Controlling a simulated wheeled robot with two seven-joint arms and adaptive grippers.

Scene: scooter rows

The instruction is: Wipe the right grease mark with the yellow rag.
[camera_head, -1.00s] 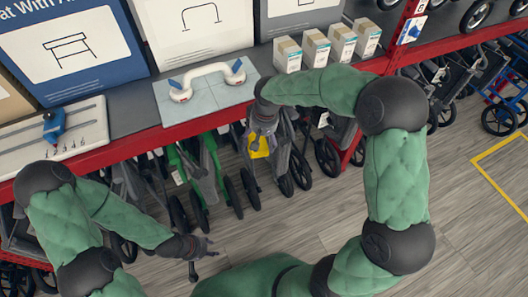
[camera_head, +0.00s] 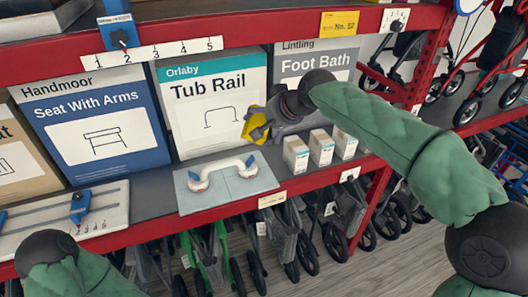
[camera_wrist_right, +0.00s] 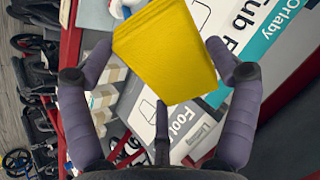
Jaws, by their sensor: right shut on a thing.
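The yellow rag (camera_head: 256,130) is held by my right gripper (camera_head: 268,120) in front of the lower part of the Tub Rail box (camera_head: 190,92). In the right wrist view the rag (camera_wrist_right: 165,48) is a large folded yellow block between the fingers, and part of the box shows behind it. I cannot tell whether the rag touches the box. I cannot make out a grease mark in either view; the rag and gripper cover part of the box front. My left arm shows only at the bottom left, and its gripper is out of view.
A white grab rail (camera_head: 222,173) on a tile panel (camera_head: 255,182) lies on the shelf below the gripper. Several small cartons (camera_head: 321,147) stand to its right. The Foot Bath box (camera_head: 312,62) is behind my right wrist. A red upper shelf edge (camera_head: 260,32) runs above.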

